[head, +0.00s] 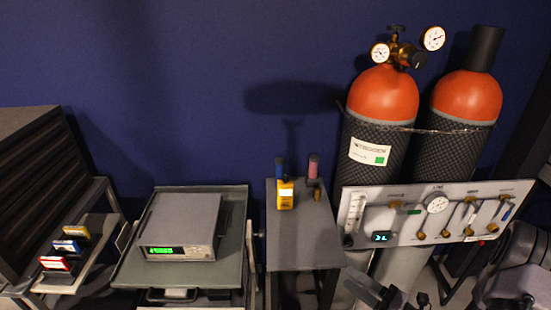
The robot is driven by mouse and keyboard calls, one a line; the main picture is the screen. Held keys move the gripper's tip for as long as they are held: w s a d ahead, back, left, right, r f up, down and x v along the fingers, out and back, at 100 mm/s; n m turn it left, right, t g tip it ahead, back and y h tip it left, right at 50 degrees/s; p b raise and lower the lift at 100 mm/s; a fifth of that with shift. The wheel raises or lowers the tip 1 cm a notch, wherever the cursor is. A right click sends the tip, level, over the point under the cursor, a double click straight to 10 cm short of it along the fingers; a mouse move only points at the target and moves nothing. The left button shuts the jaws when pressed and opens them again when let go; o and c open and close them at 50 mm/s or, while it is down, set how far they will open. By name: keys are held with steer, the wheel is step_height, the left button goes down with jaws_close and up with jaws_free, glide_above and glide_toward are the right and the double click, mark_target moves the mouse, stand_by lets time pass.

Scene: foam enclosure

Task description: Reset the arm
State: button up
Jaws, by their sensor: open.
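I cannot make out my gripper in the head view. Grey rounded parts with dark joints (512,275) stand at the lower right corner, and they may be links of my arm. Smaller dark pieces (385,298) show at the bottom edge left of them, too dim and cut off to identify. No fingertips show clearly, and nothing is seen held.
A grey bench (302,240) bears a yellow meter (285,194) and small bottles. Left of it, a cart (128,272) carries an instrument (180,225). A gas panel (400,232) stands before two orange-topped cylinders (383,95). A shelf (85,277) holds small boxes.

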steer(key=s+a+r+n+g+h, duration=0.1)
steer(key=s+a+r+n+g, duration=0.6)
steer(key=n, duration=0.5)
steer(key=s+a+r+n+g+h, duration=0.2)
steer(key=s+a+r+n+g, duration=0.45)
steer(key=n, duration=0.55)
steer(key=s+d+r+n+t+h, duration=0.1)
steer(key=s+r+n+t+h, duration=0.1)
steer(key=r+n, duration=0.3)
steer(key=s+d+r+n+t+h, duration=0.1)
steer(key=s+r+n+t+h, duration=0.2)
steer(key=n, duration=0.7)
steer(key=r+t+h, duration=0.1)
steer(key=h, duration=0.1)
steer(key=shift+s+d+r+t+h, duration=0.25)
steer(key=shift+d+r+t+h, duration=0.05)
steer(key=shift+d+r+t, duration=0.1)
